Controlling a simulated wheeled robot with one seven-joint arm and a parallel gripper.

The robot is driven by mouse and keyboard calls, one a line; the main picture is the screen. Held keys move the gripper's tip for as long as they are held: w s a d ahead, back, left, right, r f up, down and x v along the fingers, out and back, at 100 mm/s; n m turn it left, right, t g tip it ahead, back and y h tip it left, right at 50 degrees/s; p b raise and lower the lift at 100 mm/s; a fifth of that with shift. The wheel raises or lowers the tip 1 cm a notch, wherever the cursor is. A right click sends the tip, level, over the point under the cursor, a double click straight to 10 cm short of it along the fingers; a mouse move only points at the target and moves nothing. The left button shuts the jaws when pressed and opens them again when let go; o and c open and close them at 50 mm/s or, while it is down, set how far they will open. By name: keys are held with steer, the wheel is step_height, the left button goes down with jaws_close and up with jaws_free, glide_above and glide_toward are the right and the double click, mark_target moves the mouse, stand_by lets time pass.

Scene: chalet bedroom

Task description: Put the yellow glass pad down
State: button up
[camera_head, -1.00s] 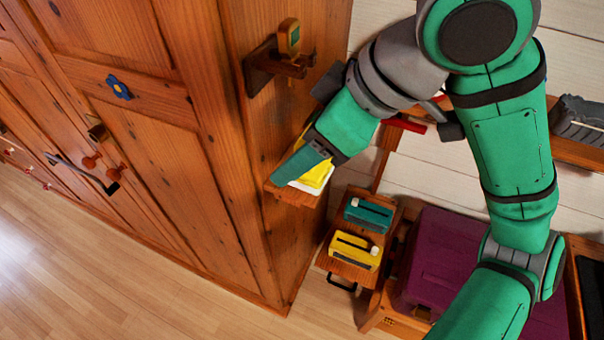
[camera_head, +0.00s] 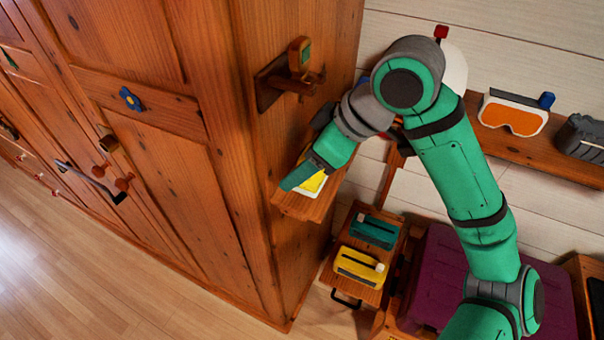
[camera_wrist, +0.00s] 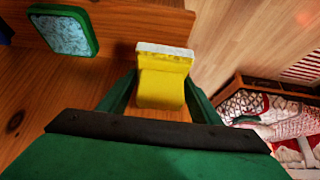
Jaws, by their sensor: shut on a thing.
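The yellow glass pad (camera_wrist: 162,82) has a yellow body with a white edge. In the wrist view it sits between the two green fingers of my gripper (camera_wrist: 160,95), which is shut on it. In the head view the pad (camera_head: 312,184) shows at my gripper (camera_head: 306,176), over a small wooden shelf (camera_head: 300,208) on the side of the wardrobe. Part of the pad is hidden by my gripper. I cannot tell whether the pad touches the shelf.
A teal toaster-like box (camera_head: 374,231) and a yellow one (camera_head: 360,267) stand below. Orange goggles (camera_head: 513,114) are on the right shelf. A green-framed pad (camera_wrist: 64,32) shows in the wrist view.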

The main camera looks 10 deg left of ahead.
steer(key=shift+w+a+f, duration=0.15)
steer(key=shift+w+f, duration=0.45)
steer(key=shift+f, duration=0.1)
steer(key=f, duration=0.3)
steer(key=shift+w+f, duration=0.25)
steer(key=shift+f, duration=0.05)
steer(key=shift+w+f, duration=0.1)
steer(key=o, duration=1)
steer(key=shift+a, duration=0.2)
steer(key=shift+c, duration=0.2)
steer(key=shift+d, duration=0.3)
steer(key=v, duration=1.2)
steer(key=shift+a, duration=0.15)
